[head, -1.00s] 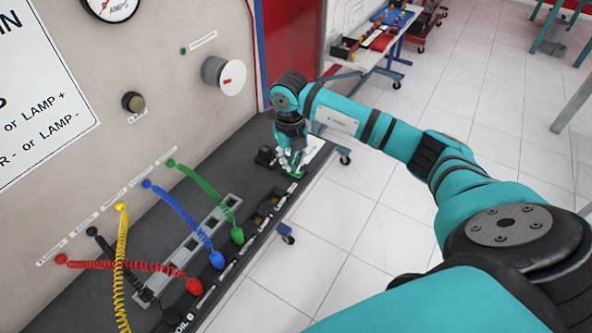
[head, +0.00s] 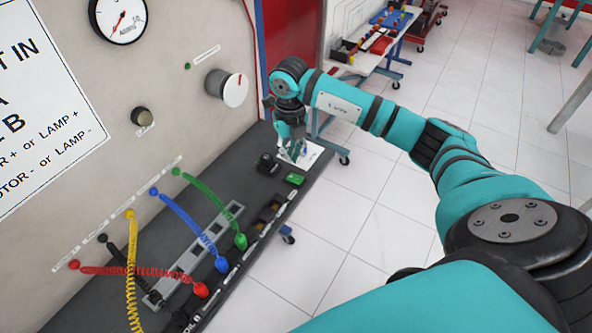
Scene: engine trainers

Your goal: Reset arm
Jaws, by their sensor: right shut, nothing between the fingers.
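My right gripper (head: 293,152) hangs at the end of my teal right arm, pointing down over the far right end of the dark bench ledge. It is shut and empty. A small green block (head: 295,179) lies on the ledge just below the gripper in the picture, apart from it. A small black part (head: 266,164) stands on the ledge left of the gripper. A white sheet or plate (head: 312,156) lies under and beside the fingers, partly hidden by them. My left gripper is not in view.
The trainer panel (head: 190,120) rises at left with a dial knob (head: 227,88) and a gauge (head: 122,14). Coiled red (head: 140,270), yellow (head: 131,262), blue (head: 185,225) and green (head: 210,203) leads cross the ledge (head: 240,170).

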